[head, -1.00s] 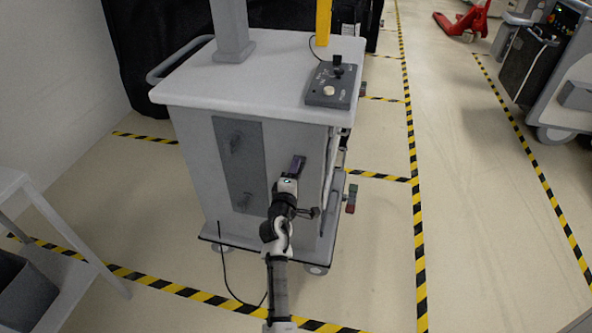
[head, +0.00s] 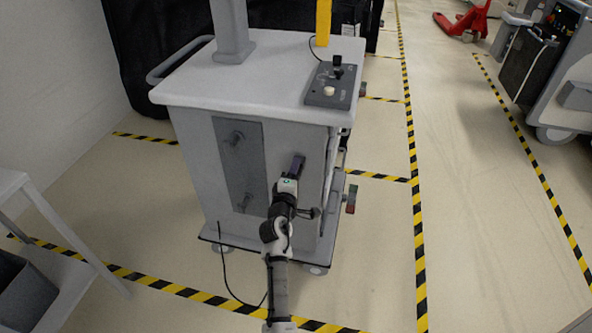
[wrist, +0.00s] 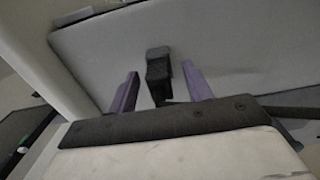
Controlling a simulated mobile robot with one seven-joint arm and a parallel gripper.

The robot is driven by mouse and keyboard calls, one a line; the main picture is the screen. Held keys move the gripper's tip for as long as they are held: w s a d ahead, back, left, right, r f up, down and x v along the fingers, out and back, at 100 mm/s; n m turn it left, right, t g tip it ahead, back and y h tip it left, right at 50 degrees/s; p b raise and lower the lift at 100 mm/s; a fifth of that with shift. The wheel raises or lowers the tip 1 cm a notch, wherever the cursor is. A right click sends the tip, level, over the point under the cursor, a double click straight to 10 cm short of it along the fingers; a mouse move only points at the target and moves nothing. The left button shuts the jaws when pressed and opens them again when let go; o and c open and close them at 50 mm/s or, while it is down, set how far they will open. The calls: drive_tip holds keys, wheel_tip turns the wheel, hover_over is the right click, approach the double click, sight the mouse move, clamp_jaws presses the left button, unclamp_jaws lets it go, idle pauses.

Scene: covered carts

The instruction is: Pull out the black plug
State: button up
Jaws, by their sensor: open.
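The black plug (wrist: 159,82) sits against a pale grey panel, in the middle of the wrist view. My gripper (wrist: 160,71) is open, with one purple finger on each side of the plug. A gap shows between the plug and each finger. In the head view, my gripper (head: 298,164) is close to the front face of the grey cart (head: 190,150), right of its dark panel. The plug cannot be made out there, behind my gripper and arm.
The dark panel (head: 240,165) carries two knob-like fittings. A control box (head: 330,88) sits on the cart top. A thin black cable (head: 224,275) hangs to the floor on the left. A grey stand (head: 55,235) is at lower left.

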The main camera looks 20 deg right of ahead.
clamp_jaws()
drive_tip(key=shift+s, duration=0.1)
drive_tip(key=shift+v, duration=2.95)
